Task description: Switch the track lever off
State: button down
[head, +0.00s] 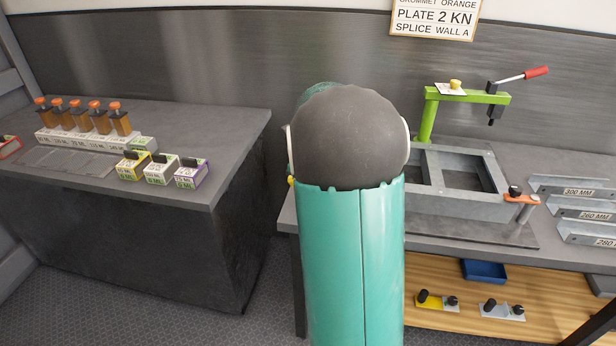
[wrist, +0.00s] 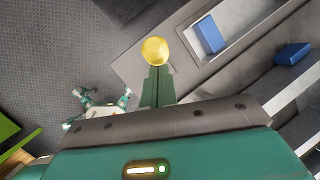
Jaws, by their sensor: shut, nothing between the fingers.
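In the wrist view a round yellow knob (wrist: 155,50) shows right at the tips of my gripper (wrist: 157,70). The green fingers are together with nothing between them. I cannot tell whether they touch the knob or only overlap it in the picture. A small yellow piece (head: 291,181) shows at the left edge of my arm in the head view, possibly the same knob. My arm hides the gripper there. No lever is clearly labelled as the track lever, and its shaft and position cannot be made out.
The right workbench (head: 470,233) carries a grey metal frame (head: 455,208), a green clamp arm (head: 465,95) with a red-tipped handle (head: 535,72), and angle brackets (head: 570,187). A blue tray (head: 485,271) sits on the shelf below. The left bench (head: 225,150) holds several orange-topped parts and labelled blocks. Floor lies between.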

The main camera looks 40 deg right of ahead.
jog(key=shift+w+a, duration=0.3)
jog(key=shift+w+a, duration=0.1)
jog(key=shift+a, duration=0.05)
dwell(0.4)
